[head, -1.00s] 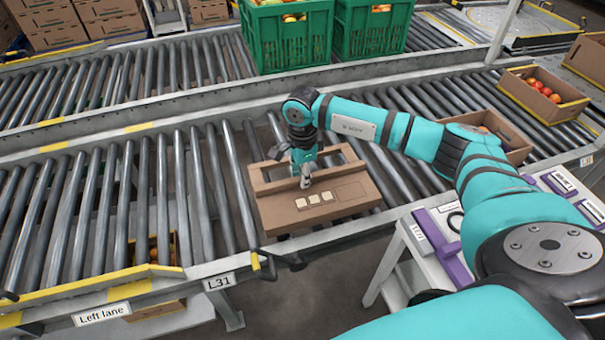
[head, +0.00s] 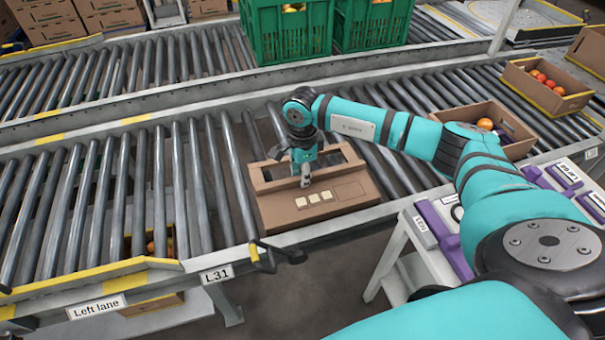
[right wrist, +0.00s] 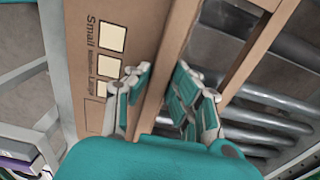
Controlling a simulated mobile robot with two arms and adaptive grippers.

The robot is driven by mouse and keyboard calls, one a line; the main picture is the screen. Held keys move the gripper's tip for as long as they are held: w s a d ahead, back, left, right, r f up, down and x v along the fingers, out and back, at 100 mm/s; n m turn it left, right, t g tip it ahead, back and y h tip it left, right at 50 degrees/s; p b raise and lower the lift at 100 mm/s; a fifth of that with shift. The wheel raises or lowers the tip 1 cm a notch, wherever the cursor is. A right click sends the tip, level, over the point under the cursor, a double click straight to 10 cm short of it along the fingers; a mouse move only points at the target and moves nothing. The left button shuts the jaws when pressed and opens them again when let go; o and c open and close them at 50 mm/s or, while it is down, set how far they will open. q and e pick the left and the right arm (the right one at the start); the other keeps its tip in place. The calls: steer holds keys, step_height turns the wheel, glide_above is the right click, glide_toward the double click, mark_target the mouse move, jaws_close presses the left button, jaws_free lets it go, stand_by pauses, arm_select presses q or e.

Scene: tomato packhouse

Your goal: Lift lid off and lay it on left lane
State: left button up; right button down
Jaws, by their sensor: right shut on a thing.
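The brown cardboard lid (head: 285,215) is a flat panel with three pale squares, a raised ridge and a window-like opening at its back. It is over the rollers in the middle of the near conveyor; whether it touches anything below is unclear. My right gripper (head: 305,181) is shut on the ridge. In the right wrist view its fingers (right wrist: 158,100) stand on either side of the ridge, with the lid's printed size squares (right wrist: 110,55) to the left. The left lane (head: 97,308) is marked by a label at lower left. My left gripper is not in view.
Bare rollers (head: 95,200) lie left of the lid. A black hooked fitting (head: 275,255) sits at the front rail. Open tomato boxes (head: 520,103) stand at right, green crates (head: 285,40) on the far conveyor. A side stand with purple items (head: 435,220) is at front right.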

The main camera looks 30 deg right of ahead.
steer(key=c, duration=1.1)
jaws_free()
steer(key=c, duration=0.3)
steer(key=shift+c, duration=0.2)
